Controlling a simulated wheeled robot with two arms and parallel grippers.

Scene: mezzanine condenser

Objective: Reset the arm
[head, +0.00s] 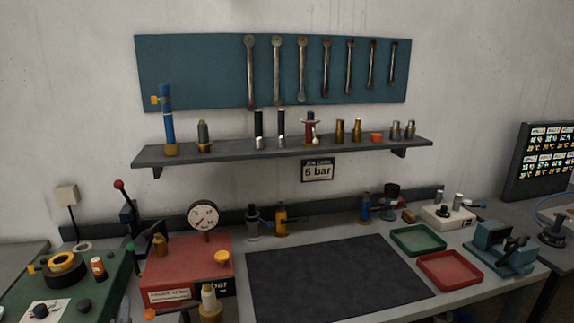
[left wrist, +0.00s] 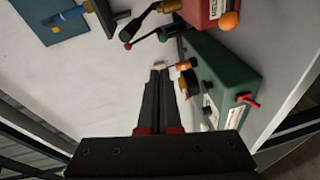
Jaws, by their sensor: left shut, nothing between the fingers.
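My left gripper (left wrist: 160,72) shows in the left wrist view. Its two dark fingers lie side by side, shut, with nothing between them. The fingertips point toward the pale wall, beside the green panel box (left wrist: 222,72) and not visibly touching anything. I cannot make out the left gripper clearly in the head view. The green panel box also shows at the lower left of the head view (head: 102,290). My right gripper is in neither view.
A red box (head: 178,265) with a gauge (head: 203,218) stands beside the green box. A dark mat (head: 335,277), a green tray (head: 418,240) and a red tray (head: 450,270) lie on the bench. A shelf (head: 240,155) with fittings hangs above. The mat is clear.

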